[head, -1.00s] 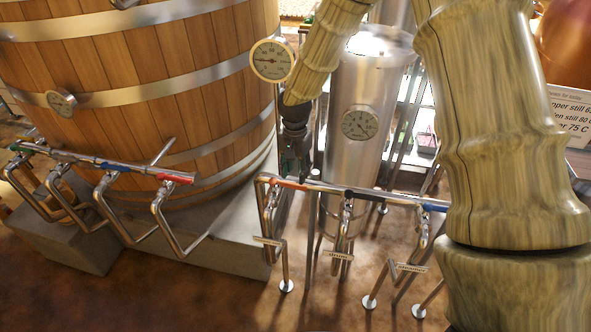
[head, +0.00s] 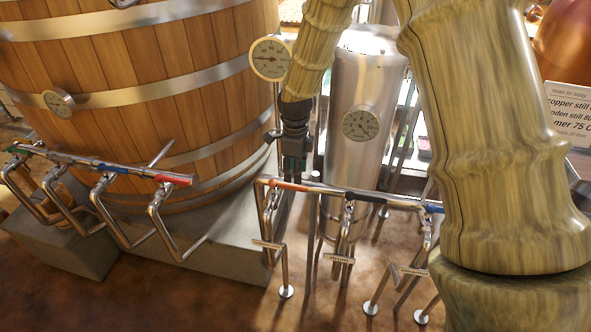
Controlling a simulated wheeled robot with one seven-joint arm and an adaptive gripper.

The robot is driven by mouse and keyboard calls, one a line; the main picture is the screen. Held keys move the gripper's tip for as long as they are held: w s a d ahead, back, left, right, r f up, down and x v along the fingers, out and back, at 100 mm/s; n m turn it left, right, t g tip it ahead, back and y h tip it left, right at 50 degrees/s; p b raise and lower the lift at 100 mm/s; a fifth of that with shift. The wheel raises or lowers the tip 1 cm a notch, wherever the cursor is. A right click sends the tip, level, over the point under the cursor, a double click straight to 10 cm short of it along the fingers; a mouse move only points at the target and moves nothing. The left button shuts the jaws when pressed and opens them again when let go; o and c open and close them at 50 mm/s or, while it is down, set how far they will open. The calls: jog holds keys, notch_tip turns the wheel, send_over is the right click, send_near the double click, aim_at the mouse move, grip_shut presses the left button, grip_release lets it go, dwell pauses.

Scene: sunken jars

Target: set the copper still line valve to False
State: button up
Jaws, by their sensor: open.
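The manifold has red, black and blue bands, with valves on the drop pipes below, such as a left valve (head: 268,212) and a middle valve (head: 347,212). Small tags hang on the pipes; one seems to read "drum" (head: 339,259). I cannot tell which valve is the copper still line's. A copper vessel (head: 567,45) shows at the upper right.
A large wooden vat (head: 140,85) with gauges fills the left, with another pipe manifold (head: 90,164) before it. A steel tank (head: 362,90) stands behind the right manifold. A sign (head: 568,115) with temperatures is at the right. The floor in front (head: 190,300) is clear.

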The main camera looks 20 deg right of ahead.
aim_at(295, 187)
jog(key=shift+f+b, duration=2)
jog(key=shift+f, duration=1.75)
